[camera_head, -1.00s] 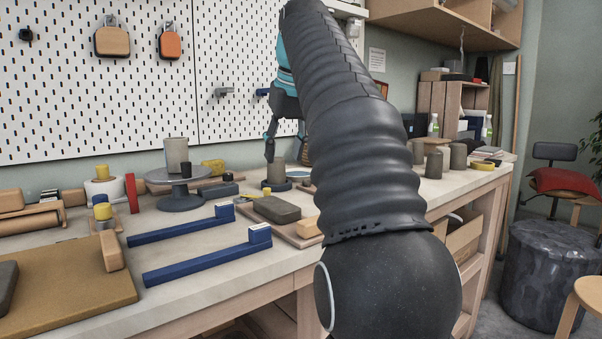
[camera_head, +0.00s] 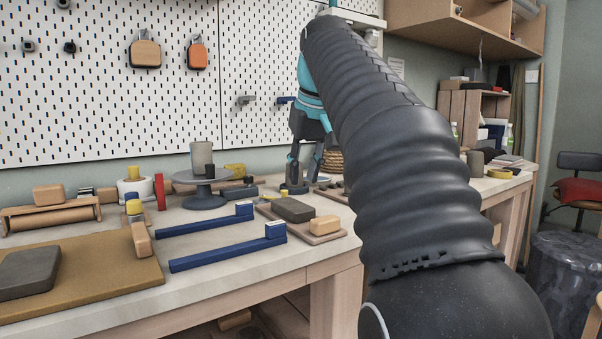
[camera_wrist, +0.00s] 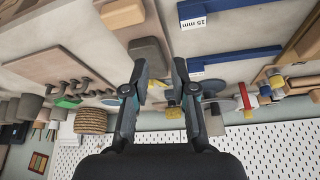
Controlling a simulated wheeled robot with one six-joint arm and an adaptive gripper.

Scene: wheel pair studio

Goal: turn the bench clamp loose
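I cannot pick out a bench clamp for certain in either view. My gripper (camera_head: 306,172) hangs over the back of the bench, beside the arm, with its fingers pointing down. In the wrist view my gripper (camera_wrist: 160,78) has its two fingers apart with nothing held between them. Beyond the fingertips lies a dark clay block (camera_wrist: 149,56), which the head view also shows on a board (camera_head: 294,209). Two blue bars (camera_head: 228,247) lie to the left of it; one is marked 15 mm in the wrist view (camera_wrist: 235,62).
A turntable (camera_head: 206,198) bearing a grey cup stands left of my gripper. A pegboard (camera_head: 100,110) rises behind the bench (camera_head: 200,290). A tan board (camera_head: 100,292) lies at the front left. Several grey pieces (camera_wrist: 28,106) and a woven basket (camera_wrist: 90,121) show in the wrist view.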

